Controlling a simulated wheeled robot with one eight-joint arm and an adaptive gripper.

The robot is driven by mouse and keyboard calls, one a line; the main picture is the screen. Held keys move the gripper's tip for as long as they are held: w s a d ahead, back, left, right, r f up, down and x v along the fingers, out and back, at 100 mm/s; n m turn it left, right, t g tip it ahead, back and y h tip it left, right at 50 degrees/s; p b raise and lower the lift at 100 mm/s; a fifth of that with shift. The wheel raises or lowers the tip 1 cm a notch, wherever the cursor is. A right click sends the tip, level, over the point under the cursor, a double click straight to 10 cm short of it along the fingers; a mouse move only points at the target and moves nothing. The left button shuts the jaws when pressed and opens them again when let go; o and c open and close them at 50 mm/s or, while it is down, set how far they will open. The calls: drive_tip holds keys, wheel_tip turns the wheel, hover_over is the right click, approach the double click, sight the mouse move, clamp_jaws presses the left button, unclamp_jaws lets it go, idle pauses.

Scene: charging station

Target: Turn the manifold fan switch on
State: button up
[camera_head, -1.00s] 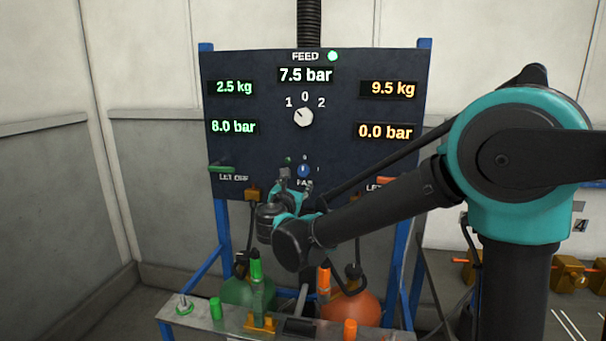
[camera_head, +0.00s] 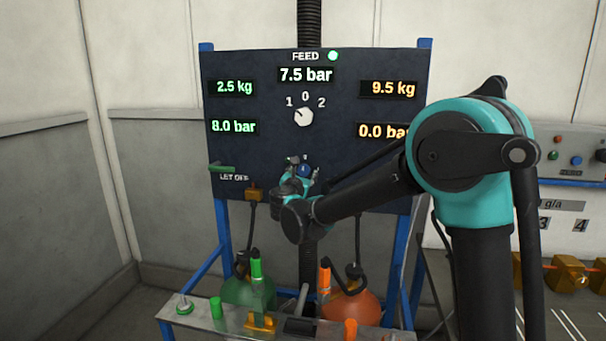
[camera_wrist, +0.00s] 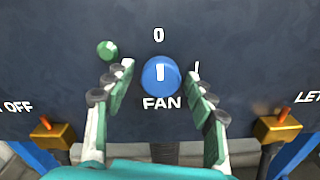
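The fan switch is a round blue knob (camera_wrist: 160,76) above the word FAN on the dark panel (camera_head: 260,160). Its white mark stands upright, towards the 0 above it; a white I mark is to its right. In the head view the knob (camera_head: 304,169) shows small between my fingers. My gripper (camera_wrist: 159,70) is open, with one finger to the left and one to the right of the knob. I see gaps between the fingers and the knob in the wrist view. How far the fingertips are from the panel is hard to tell.
A green round part (camera_wrist: 107,50) sits close to my left finger. A white selector knob (camera_head: 303,117) is higher on the panel. Brass fittings (camera_wrist: 53,133) flank the lower panel. Green (camera_head: 250,291) and orange (camera_head: 352,308) cylinders stand below, behind a metal shelf.

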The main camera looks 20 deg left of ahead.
drive_tip(key=c, duration=1.1)
drive_tip(key=shift+o, duration=0.2)
drive_tip(key=m, duration=0.4)
drive_tip(key=shift+m, duration=0.3)
drive_tip(key=m, duration=0.4)
drive_tip(key=shift+a+r+m, duration=0.1)
drive_tip(key=shift+m, duration=0.2)
drive_tip(key=m, duration=0.4)
drive_tip(key=shift+r+m, duration=0.1)
drive_tip(key=shift+m, duration=2.3)
